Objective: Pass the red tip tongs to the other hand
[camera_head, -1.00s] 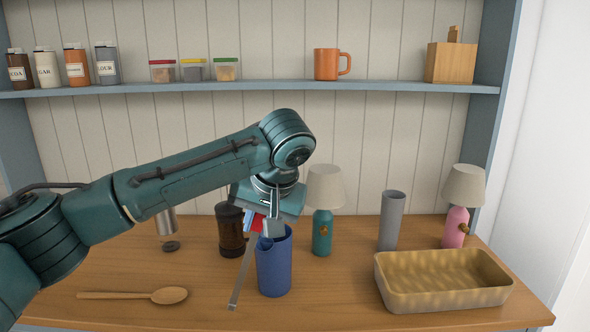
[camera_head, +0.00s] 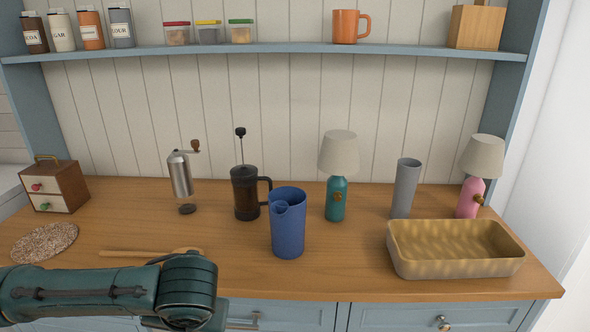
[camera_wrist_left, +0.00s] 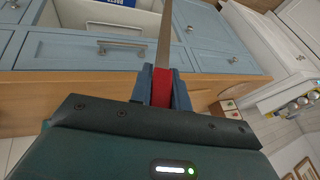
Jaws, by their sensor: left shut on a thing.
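The red tip tongs (camera_wrist_left: 165,40) show in the left wrist view as a long thin metal strip with a red part between my fingers. My left gripper (camera_wrist_left: 162,82) is shut on the red part, and the metal strip points up out of the picture. Blue drawer fronts and the wooden counter edge lie behind the tongs. In the head view my left arm lies along the bottom left, and its gripper and the tongs are out of the picture. My right gripper is in neither view.
On the counter stand a blue pitcher (camera_head: 288,228), a French press (camera_head: 246,192), a grinder (camera_head: 181,178), a teal lamp (camera_head: 336,200), a grey cylinder (camera_head: 405,188), a pink lamp (camera_head: 470,198) and a tan basket (camera_head: 455,268). A wooden spoon (camera_head: 130,253) lies behind my arm.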

